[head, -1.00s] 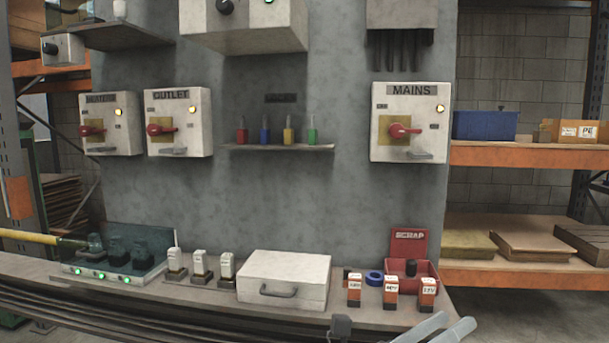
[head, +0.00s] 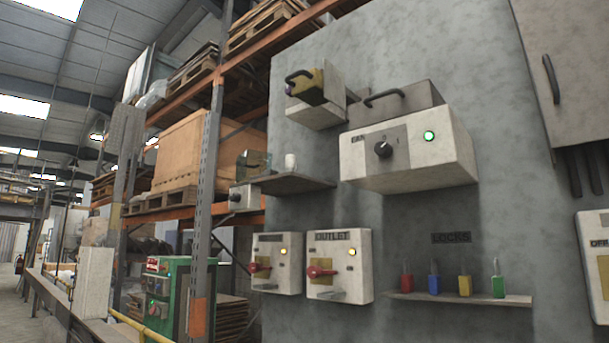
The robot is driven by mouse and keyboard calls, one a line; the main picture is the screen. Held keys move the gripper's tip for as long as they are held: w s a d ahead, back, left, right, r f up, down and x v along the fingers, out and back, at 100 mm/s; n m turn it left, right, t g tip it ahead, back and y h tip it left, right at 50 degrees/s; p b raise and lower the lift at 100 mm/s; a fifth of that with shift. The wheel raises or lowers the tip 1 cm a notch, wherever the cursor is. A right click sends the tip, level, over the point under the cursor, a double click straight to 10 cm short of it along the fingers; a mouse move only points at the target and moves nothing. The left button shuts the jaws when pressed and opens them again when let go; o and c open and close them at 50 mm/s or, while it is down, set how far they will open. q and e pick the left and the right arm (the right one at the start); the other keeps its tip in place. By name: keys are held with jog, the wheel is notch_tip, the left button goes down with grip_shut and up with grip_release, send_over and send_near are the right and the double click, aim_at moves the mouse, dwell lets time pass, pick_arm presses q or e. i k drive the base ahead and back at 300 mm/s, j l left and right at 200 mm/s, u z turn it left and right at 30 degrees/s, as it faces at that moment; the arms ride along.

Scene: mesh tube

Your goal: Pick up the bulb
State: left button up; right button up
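A small white rounded thing (head: 290,162), which may be the bulb, stands on the grey wall shelf (head: 300,184) left of the fan control box. It is too small to make out clearly. A greenish, glassy object (head: 254,164) is to its left, near the shelf's left end. Neither of my grippers is in view.
The fan box (head: 408,150) with a knob and green light juts out right of the shelf. A small box with a handle (head: 316,95) hangs above it. Outlet switch boxes (head: 339,265) sit below. Coloured locks (head: 465,286) stand on a lower right shelf.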

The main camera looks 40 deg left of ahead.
aim_at(291, 159)
jog(key=i+l+u, duration=0.2)
jog(key=i, duration=0.4)
jog(key=i+u, duration=0.2)
jog(key=i, duration=0.4)
